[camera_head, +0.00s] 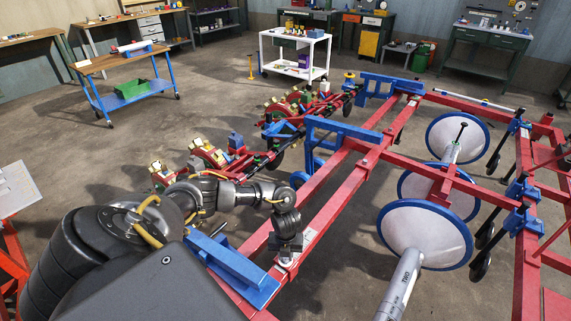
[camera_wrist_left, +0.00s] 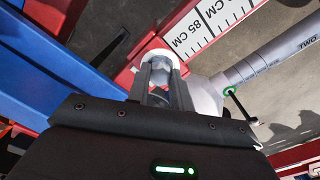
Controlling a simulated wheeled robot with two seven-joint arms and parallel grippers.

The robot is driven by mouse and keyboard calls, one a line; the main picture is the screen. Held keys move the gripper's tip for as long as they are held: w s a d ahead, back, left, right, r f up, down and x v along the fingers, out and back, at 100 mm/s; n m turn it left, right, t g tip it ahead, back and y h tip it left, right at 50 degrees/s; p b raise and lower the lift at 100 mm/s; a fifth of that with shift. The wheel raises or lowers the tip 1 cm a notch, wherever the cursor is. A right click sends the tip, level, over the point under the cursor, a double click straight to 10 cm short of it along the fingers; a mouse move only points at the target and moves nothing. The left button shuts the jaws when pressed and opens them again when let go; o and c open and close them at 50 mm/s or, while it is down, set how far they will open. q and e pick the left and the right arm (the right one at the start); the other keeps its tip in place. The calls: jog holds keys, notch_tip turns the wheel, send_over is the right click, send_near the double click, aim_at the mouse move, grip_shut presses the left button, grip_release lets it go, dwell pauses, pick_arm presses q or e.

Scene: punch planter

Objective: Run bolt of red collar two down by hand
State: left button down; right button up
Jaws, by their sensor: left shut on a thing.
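My left gripper (camera_head: 287,258) reaches down to the red beam (camera_head: 325,222) at the front middle. In the left wrist view its two fingers (camera_wrist_left: 161,82) are closed on a grey bolt head (camera_wrist_left: 159,66). A white ring with red edges (camera_wrist_left: 157,50) shows around the bolt, and I take it to be part of the red collar. The collar lies mostly behind the fingers, and how far the bolt is in cannot be told. A white scale plate (camera_wrist_left: 205,28) marked in CM runs beside it. My right gripper is not in view.
A grey tube marked TWO (camera_head: 402,283) carries a white disc with a blue rim (camera_head: 430,232) to the right. A blue bracket (camera_head: 232,268) lies just left of the gripper. Red planter units (camera_head: 210,153) stand beyond my arm.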

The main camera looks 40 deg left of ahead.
pick_arm(q)
jog(key=shift+m+b, duration=0.3)
jog(key=shift+m, duration=0.4)
jog(key=c, duration=1.2)
grip_release()
jog(key=shift+c, duration=0.2)
jog(key=shift+r, duration=0.1)
notch_tip(320, 180, up, 11)
jog(key=p, duration=0.1)
jog(key=shift+f, duration=0.2)
